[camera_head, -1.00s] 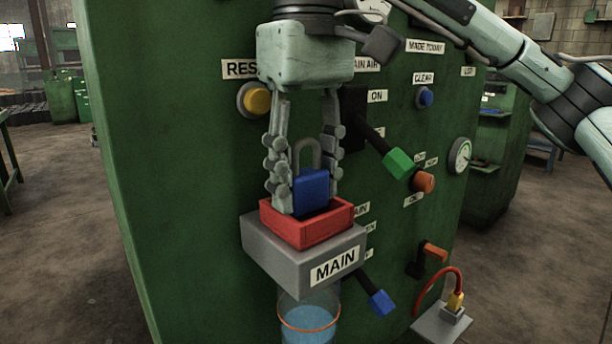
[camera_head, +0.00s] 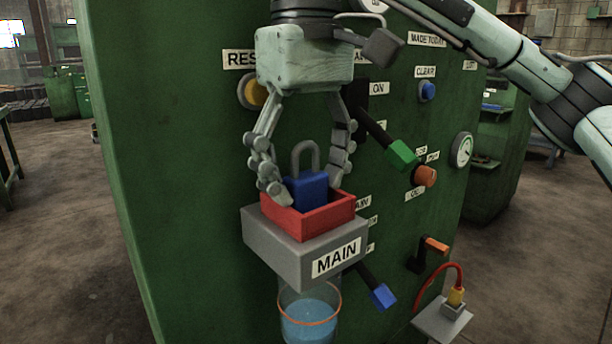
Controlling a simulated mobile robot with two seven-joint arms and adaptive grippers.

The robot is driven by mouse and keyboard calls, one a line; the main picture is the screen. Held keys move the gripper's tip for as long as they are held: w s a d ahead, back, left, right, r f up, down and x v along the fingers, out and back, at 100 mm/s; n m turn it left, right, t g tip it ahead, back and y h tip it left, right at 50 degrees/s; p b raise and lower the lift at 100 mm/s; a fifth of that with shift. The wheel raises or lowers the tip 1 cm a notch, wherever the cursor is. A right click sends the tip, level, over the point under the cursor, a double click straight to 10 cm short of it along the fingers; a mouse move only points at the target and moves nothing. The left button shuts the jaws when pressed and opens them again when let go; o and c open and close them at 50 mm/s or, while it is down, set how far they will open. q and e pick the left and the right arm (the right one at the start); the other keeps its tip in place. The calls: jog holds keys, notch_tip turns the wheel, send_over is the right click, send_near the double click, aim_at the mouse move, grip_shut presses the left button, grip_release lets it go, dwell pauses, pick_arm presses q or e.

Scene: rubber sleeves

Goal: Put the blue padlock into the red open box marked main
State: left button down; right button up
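The blue padlock (camera_head: 307,190) with a grey shackle stands upright in the red open box (camera_head: 309,224), its lower part hidden by the box's front wall. The box sits on a grey block labelled MAIN (camera_head: 336,259), on the front of the green cabinet. My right gripper (camera_head: 306,188) points down over the box with its fingers spread to either side of the padlock. The left finger is close to the padlock's left side and the box rim; the right finger stands apart from it. My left gripper is not in view.
A clear container of blue liquid (camera_head: 309,317) is below the block. A black lever with a green end (camera_head: 402,155), an orange knob (camera_head: 425,176) and a blue-ended lever (camera_head: 382,296) stick out to the right. A yellow button (camera_head: 252,93) is behind the gripper.

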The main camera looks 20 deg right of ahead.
aim_at(307, 144)
jog(key=shift+d+r, duration=0.1)
jog(key=shift+r, duration=0.05)
jog(key=shift+w+r, duration=0.1)
jog(key=shift+r, duration=0.2)
notch_tip(307, 144, up, 11)
jog(key=shift+r, duration=0.1)
dwell(0.4)
